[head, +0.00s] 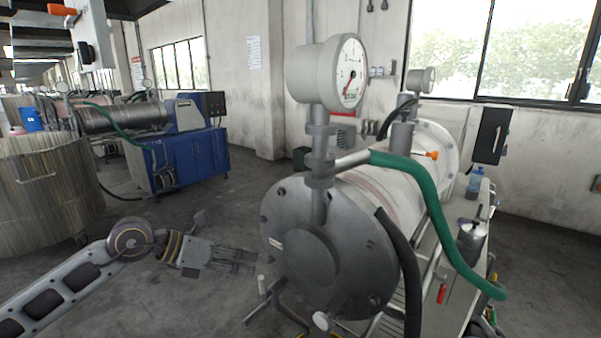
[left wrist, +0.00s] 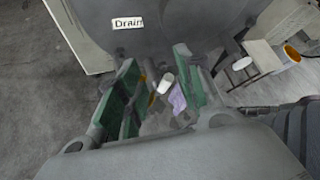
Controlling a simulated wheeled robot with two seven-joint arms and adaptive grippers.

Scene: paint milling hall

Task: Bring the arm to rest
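My left arm (head: 80,275) reaches in from the lower left in the head view. Its gripper (head: 250,262) points right, close to the lower left of the mill's round grey end plate (head: 300,262); I cannot tell whether they touch. In the left wrist view the gripper's green-padded fingers (left wrist: 155,68) stand apart. A white knob (left wrist: 166,82) and a small purple patch (left wrist: 179,99) show between them; neither looks gripped. A "Drain" label (left wrist: 128,23) is on the grey surface just beyond. My right gripper is not in view.
A pressure gauge (head: 340,75) stands on the mill, with a green hose (head: 435,205) and black hose (head: 405,265) beside it. White-tipped handles (head: 321,321) stick out below the end plate. A large vat (head: 45,190) and blue machine (head: 180,160) stand left. Floor between is open.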

